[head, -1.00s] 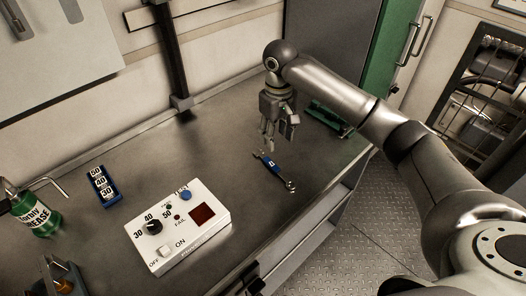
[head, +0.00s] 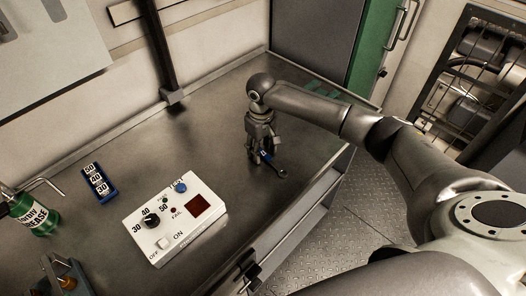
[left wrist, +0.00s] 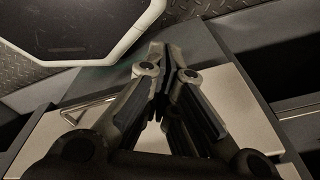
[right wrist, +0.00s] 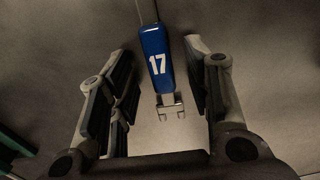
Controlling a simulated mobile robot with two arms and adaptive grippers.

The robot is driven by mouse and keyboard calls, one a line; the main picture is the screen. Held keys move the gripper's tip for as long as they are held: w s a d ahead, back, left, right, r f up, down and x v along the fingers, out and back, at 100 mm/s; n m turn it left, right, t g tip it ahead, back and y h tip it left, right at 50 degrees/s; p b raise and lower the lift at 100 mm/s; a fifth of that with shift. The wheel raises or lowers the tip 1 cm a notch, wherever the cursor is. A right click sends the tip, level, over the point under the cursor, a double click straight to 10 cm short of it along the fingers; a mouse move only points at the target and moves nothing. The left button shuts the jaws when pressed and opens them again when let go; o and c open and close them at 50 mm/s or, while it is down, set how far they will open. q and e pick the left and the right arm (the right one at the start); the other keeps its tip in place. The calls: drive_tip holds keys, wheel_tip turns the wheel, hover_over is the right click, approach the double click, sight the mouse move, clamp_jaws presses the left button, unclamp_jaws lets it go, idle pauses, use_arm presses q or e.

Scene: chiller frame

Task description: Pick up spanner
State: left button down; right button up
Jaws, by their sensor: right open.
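The spanner (head: 281,172) lies on the metal bench, with a blue grip and bare metal ends. In the right wrist view its blue grip (right wrist: 157,58) is marked 17, and one end, a squared fork, points toward the palm. My right gripper (head: 260,156) is pointing down over the spanner. Its fingers are open, one on each side of the blue grip, with a gap on both sides. In the head view the gripper hides part of the spanner. My left gripper (left wrist: 166,50) shows only in its own wrist view, its fingers together and nothing visible between them.
A white control box (head: 176,221) with knob and buttons stands left of the spanner. A blue numbered block (head: 99,184), a green grease can (head: 36,214) and a brass-tipped fixture (head: 63,277) are farther left. The bench's front edge runs close to the spanner's right.

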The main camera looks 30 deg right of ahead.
drive_tip(key=shift+f, duration=0.1)
drive_tip(key=shift+c, duration=0.4)
drive_tip(key=c, duration=0.9)
use_arm(q)
drive_tip(key=shift+s+a, duration=0.1)
drive_tip(key=shift+s, duration=0.55)
use_arm(e)
clamp_jaws()
use_arm(q)
drive_tip(key=shift+f, duration=0.1)
